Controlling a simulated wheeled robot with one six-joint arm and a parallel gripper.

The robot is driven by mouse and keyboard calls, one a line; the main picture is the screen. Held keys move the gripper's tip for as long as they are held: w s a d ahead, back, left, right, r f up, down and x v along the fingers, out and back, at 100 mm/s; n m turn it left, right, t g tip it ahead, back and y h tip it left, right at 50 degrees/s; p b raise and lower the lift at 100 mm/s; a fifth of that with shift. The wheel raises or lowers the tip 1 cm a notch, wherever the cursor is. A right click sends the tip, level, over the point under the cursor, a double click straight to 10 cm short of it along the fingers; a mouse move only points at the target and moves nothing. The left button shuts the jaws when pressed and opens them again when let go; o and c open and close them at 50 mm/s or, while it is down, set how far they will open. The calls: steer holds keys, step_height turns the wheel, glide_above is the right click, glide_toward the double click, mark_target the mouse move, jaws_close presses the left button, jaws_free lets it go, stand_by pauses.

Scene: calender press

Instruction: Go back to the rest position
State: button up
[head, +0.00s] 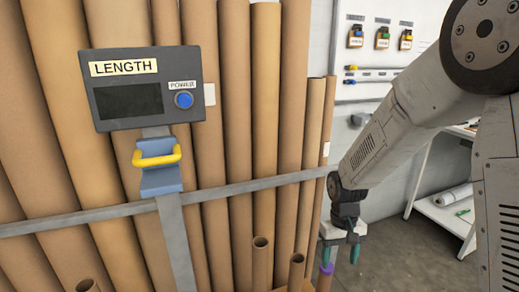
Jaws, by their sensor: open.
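My gripper (341,254) hangs at the lower end of my grey arm, right of the cardboard tubes, and points down. Its two dark fingers stand apart. A narrow tube top with a purple band (327,269) shows beside or behind the left finger; I cannot tell whether they touch. I see nothing clearly held between the fingers. A dark panel (146,88) labelled LENGTH, with a blank screen and a blue POWER button (184,99), stands on a grey post left of my arm. A yellow handle (157,157) on a blue bracket sits below it.
Tall cardboard tubes (236,130) lean behind a grey metal rail (250,186). Several short tubes stand low in front. A white board (385,45) with padlocks hangs at the back. A white shelf (440,213) holding a paper roll stands right. Grey floor (400,262) lies open between.

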steer(key=s+d+r+m+t, duration=0.1)
steer(key=s+d+r+t, duration=0.1)
steer(key=s+r, duration=2)
steer(key=s+t, duration=0.1)
steer(key=s, duration=0.1)
steer(key=shift+s+d, duration=0.3)
steer(key=shift+d, duration=0.05)
